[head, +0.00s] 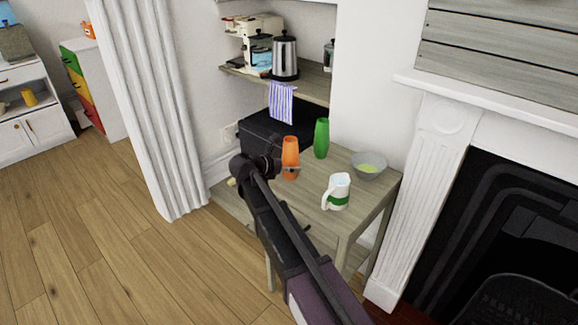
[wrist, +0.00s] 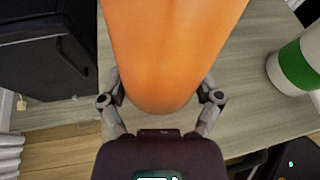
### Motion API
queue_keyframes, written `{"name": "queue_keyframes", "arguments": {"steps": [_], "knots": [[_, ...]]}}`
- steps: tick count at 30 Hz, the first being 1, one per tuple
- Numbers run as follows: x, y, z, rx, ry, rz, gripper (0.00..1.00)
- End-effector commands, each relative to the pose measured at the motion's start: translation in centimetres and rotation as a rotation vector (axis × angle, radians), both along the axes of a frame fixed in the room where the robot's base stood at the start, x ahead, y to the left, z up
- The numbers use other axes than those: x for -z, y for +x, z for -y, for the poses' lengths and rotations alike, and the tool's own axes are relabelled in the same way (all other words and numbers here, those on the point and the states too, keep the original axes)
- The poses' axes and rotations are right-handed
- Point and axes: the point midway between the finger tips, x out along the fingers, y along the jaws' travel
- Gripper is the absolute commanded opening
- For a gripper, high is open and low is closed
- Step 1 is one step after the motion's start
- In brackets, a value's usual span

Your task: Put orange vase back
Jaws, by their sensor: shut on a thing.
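The orange vase (head: 290,153) is upright at the left part of the small wooden table (head: 310,201). In the wrist view the orange vase (wrist: 170,50) fills the upper middle, between the two fingers. My gripper (head: 283,168) is shut on its lower part; the fingers also show in the wrist view (wrist: 162,98). The vase's base is at or just above the tabletop; I cannot tell whether it touches.
A green vase (head: 321,138) stands behind and to the right. A white jug with a green band (head: 337,191) and a grey bowl (head: 369,165) are on the table's right side. A black box (head: 262,139) is behind left. A shelf (head: 314,82) with a kettle (head: 285,56) is above.

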Motion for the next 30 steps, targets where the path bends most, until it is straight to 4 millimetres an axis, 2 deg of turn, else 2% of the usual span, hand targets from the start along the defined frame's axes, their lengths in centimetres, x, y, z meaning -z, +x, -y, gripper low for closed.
{"name": "queue_keyframes", "arguments": {"steps": [1,2,3,22,30], "knots": [[0.2,0.0,0.0,0.000,-0.001,0.001,0.22],[0.1,0.0,0.0,0.000,0.000,0.000,0.92],[0.1,0.0,0.0,0.000,0.000,0.000,1.00],[-0.4,0.0,0.0,0.000,0.000,0.000,1.00],[-1.7,-1.9,-2.3,-0.003,-0.001,-0.001,1.00]]}}
